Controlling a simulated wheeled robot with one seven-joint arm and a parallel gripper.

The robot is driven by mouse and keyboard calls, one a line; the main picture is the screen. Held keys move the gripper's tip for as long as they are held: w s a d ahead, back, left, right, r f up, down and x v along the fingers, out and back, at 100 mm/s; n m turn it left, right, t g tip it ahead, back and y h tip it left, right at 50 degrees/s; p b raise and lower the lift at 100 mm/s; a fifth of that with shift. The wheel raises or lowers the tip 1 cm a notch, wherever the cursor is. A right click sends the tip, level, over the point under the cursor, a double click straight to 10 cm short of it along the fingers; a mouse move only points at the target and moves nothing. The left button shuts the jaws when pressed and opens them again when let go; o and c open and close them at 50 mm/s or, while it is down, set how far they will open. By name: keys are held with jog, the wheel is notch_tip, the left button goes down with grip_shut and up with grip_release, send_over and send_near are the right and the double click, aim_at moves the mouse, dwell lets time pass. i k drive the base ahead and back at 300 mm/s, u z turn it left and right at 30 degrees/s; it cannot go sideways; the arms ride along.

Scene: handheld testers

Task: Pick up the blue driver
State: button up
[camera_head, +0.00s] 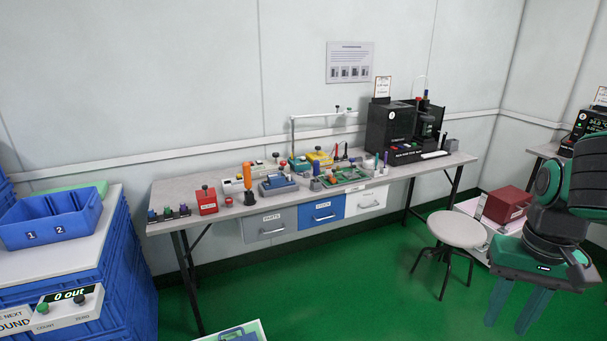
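Small upright blue handles stand on the long grey workbench (222,222). One slim blue handle (385,158) is toward its right half, and another short blue one (317,169) is near the middle. I cannot tell which is the blue driver. A larger orange-handled driver (247,175) stands upright further left. My gripper (508,327) hangs in the right foreground with its two teal fingers pointing down and apart. It is open, with nothing seen between the fingers, and well away from the bench top.
Several handheld testers (277,184) and a red box (207,201) crowd the bench, with a black machine (390,128) at its right. A round stool (457,230) stands in front of the right end. Blue crates (120,262) stand left. Green floor before the bench is mostly clear.

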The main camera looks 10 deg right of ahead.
aim_at(316, 164)
jog(key=z, duration=0.3)
jog(key=i, duration=0.6)
jog(key=z, duration=0.55)
jog(key=i, duration=1)
jog(key=u, duration=0.7)
jog(key=i, duration=0.8)
jog(key=u, duration=0.65)
